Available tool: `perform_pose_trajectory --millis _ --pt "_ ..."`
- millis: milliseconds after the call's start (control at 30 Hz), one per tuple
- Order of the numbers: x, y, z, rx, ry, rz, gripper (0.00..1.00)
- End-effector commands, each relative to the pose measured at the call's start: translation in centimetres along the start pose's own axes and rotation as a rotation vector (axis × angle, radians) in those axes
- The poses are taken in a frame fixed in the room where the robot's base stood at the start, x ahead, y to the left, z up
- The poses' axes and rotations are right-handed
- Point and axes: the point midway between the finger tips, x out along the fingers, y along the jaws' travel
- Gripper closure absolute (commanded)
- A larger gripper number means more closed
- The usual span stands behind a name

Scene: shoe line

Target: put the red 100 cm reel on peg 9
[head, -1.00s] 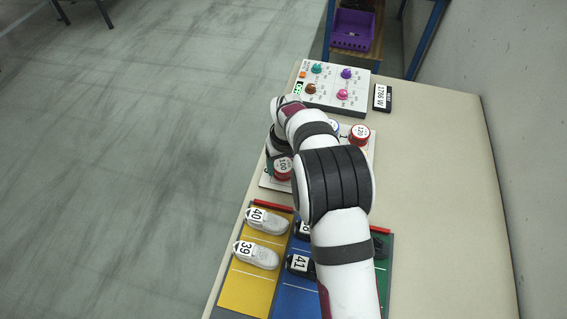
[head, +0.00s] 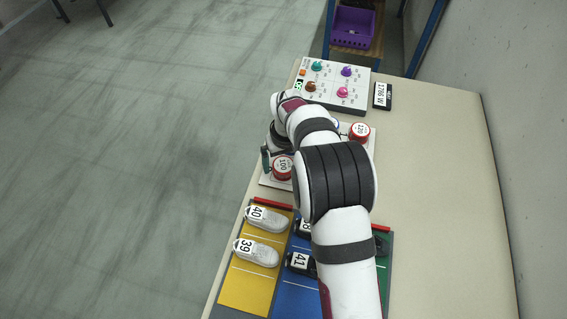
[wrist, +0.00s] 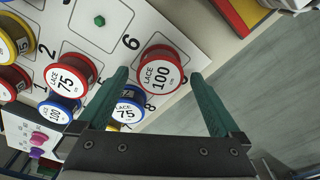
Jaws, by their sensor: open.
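The red 100 cm reel (wrist: 160,78) stands at the board's edge in the wrist view, label toward the camera. It also shows in the head view (head: 282,168), left of my arm. My gripper (wrist: 159,74) is open, with one green finger on each side of this reel; I cannot tell whether either finger touches it. The white peg board (wrist: 150,18) shows printed numbers 1, 2 and 6. A digit beside the reel is mostly covered, so I cannot read peg 9. Any peg under the reel is hidden. A bare green peg (wrist: 99,20) stands farther along.
A red 75 reel (wrist: 70,75), a blue 75 reel (wrist: 128,106) and a blue 100 reel (wrist: 58,110) stand close by. A red 120 reel (head: 359,131) is right of my arm. A knob panel (head: 330,85) lies behind; shoes on coloured mats (head: 246,292) lie in front.

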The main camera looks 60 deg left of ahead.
Motion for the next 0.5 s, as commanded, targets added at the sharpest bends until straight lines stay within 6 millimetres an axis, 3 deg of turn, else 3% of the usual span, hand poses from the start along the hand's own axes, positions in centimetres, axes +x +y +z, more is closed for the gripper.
perform_pose_trajectory --millis 300,500 --pt "-9.0 0.0 -0.1 0.002 0.004 0.001 0.0" --pt "-11.3 0.0 0.0 0.002 0.001 0.0 0.0"
